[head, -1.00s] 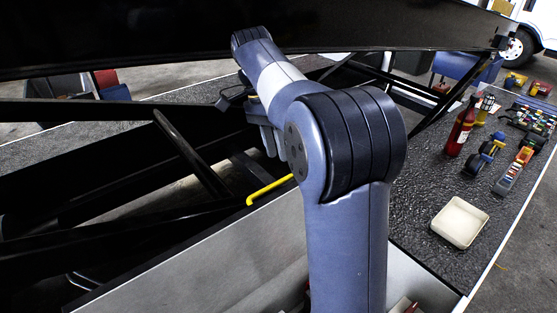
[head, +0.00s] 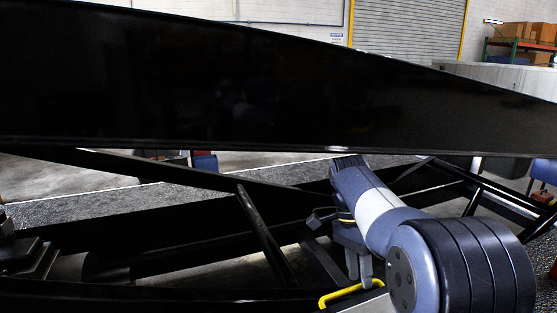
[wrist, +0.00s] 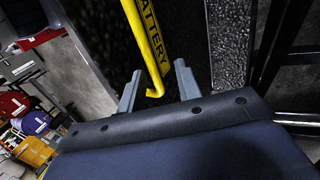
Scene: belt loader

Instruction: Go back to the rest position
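My gripper (head: 359,276) hangs from the arm beside the belt loader's black frame, with its fingers pointing down. In the wrist view its two grey fingers (wrist: 156,88) stand apart with a clear gap. A yellow handle (head: 345,296) lies just below the fingertips in the head view. In the wrist view the yellow bar (wrist: 142,40), beside the word "BATTERY", ends in a hook that shows in the gap between the fingers. I cannot tell whether the fingers touch it. Nothing is visibly gripped.
The loader's long black boom (head: 230,85) crosses the head view above the arm. Black frame bars (head: 265,235) surround the gripper's left side. A shelf with boxes (head: 520,45) and a roller shutter (head: 405,28) are far behind. Coloured items (wrist: 40,125) lie left in the wrist view.

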